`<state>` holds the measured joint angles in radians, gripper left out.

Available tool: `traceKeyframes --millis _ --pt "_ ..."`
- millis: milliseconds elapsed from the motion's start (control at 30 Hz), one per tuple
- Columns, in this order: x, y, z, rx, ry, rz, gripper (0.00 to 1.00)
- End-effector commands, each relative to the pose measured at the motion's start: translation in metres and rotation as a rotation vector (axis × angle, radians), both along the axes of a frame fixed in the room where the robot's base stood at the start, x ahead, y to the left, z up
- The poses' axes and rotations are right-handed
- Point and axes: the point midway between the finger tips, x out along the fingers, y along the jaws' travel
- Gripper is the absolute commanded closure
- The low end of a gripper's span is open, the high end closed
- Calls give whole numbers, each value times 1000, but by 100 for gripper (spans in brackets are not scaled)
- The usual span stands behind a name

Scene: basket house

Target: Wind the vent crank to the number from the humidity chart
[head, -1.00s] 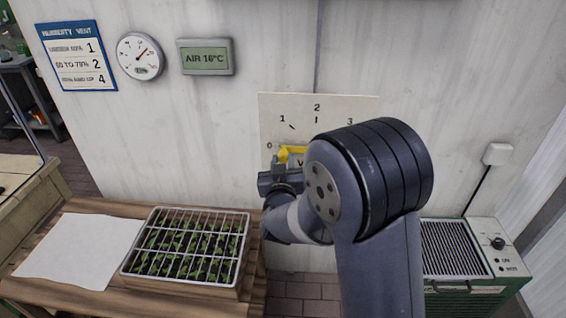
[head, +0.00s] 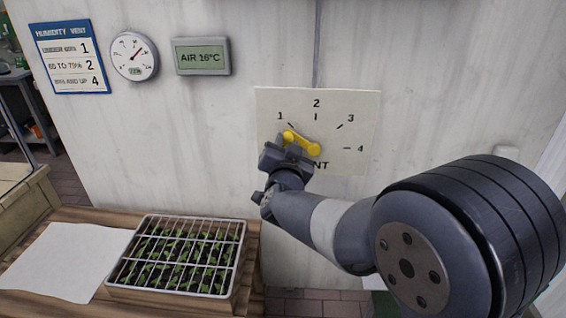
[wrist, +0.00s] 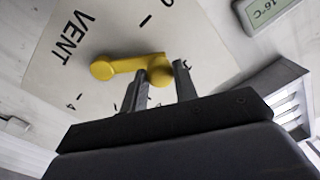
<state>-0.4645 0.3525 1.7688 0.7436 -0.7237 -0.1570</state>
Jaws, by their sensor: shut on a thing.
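The yellow vent crank (head: 303,144) is on a pale dial plate (head: 341,97) on the wall. Numbers 1 to 4 show; 0 is hidden behind my gripper. The crank's arm points up and left from its hub, a little below the 1 tick. My gripper (head: 286,143) is shut on the crank's knob at its outer end. The wrist view shows the knob (wrist: 158,78) between the fingers. The humidity chart (head: 70,57) hangs at upper left: 1 on top, 60 to 75% beside 2, and 4 at the bottom. The round gauge (head: 134,56) has its needle up and right; its small readout is unclear.
A grey display (head: 202,56) reads AIR 16°C. A seedling tray (head: 141,217) and a white sheet (head: 60,262) lie on a wooden bench (head: 85,216) below left. My arm covers the lower right.

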Motion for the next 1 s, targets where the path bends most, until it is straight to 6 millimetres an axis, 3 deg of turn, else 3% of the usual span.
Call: traceKeyframes --millis 600,1000 --pt "-1 -38 27 583 -25 -2 100" --pt "-2 -59 33 859 -33 -3 100"
